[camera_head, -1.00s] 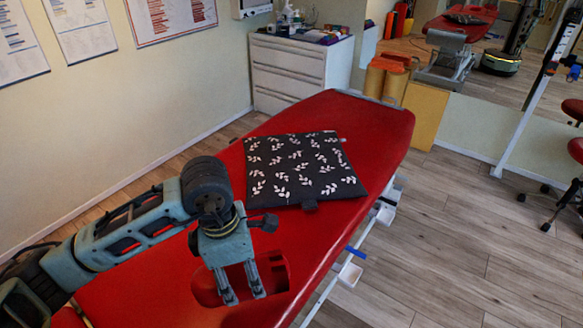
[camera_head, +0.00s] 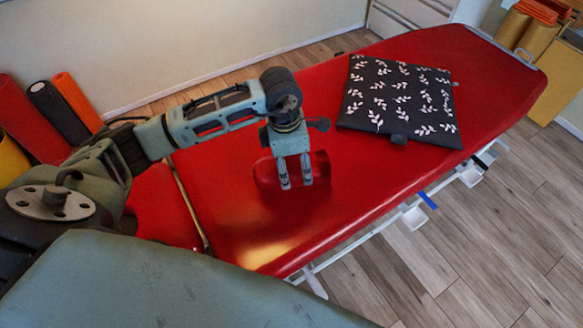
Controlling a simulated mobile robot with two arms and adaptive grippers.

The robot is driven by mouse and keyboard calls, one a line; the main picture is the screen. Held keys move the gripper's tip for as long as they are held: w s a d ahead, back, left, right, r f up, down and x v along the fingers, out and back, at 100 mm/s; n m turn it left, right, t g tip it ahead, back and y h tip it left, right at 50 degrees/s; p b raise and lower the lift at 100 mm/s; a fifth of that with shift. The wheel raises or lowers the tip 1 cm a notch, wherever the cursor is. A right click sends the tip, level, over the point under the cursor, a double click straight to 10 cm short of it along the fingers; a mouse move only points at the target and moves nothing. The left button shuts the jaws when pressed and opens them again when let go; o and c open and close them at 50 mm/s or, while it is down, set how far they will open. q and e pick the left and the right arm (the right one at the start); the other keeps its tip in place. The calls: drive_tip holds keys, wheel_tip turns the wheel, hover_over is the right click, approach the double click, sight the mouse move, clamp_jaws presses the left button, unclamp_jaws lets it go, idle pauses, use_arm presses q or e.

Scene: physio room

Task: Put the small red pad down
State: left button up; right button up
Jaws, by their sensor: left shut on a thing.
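My left gripper (camera_head: 296,182) points down over the red treatment table (camera_head: 240,222) and is shut on the small red pad (camera_head: 320,169). The pad is at the table top, left of the dark leaf-patterned cushion and nearer to me. Red on red, I cannot tell whether it touches the table or hangs just above it. The fingers hide part of the pad. My right gripper is not in view.
The dark cushion with white leaves (camera_head: 385,107) lies flat on the table's far part. Bare red surface lies around the pad. Foam rolls (camera_head: 72,98) stand at the left wall. Wooden floor (camera_head: 480,240) is free at the right.

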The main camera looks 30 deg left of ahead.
sight(291, 172)
use_arm(q)
drive_tip(key=shift+w+a+f, duration=0.25)
drive_tip(key=shift+a+f, duration=0.15)
drive_tip(key=shift+a, duration=0.1)
wheel_tip(291, 172, down, 3)
drive_tip(key=shift+p, duration=0.5)
drive_tip(key=shift+f, duration=0.4)
drive_tip(key=shift+f, duration=0.1)
drive_tip(key=shift+f, duration=0.15)
drive_tip(key=o, duration=1.3)
drive_tip(key=shift+c, duration=0.2)
drive_tip(key=shift+r, duration=0.2)
